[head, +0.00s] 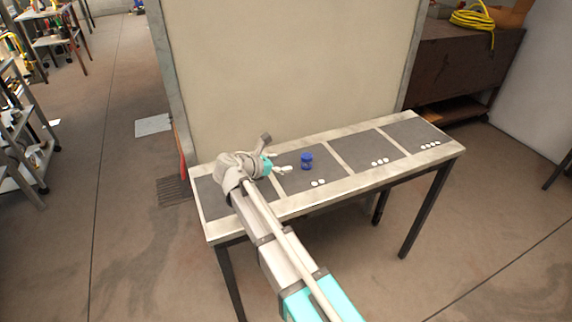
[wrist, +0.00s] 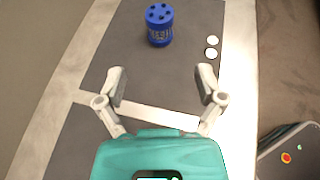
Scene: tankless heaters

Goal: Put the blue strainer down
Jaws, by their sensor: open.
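The blue strainer (head: 307,160) stands upright on the dark panel marked with two white dots, second from the left on the table. It also shows in the wrist view (wrist: 160,25), near the top, with holes in its top face. My gripper (wrist: 160,78) is open and empty. Its fingers point toward the strainer, with a clear gap between them and it. In the head view my gripper (head: 283,170) is just left of the strainer, above the table. The strainer is not touched by the fingers.
The table (head: 340,149) has several dark panels marked with white dots. The panels with three dots (head: 375,148) and more dots (head: 412,135) are empty. A tall pale board (head: 290,70) stands behind the table. A brown cabinet with a yellow hose (head: 472,18) is at right.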

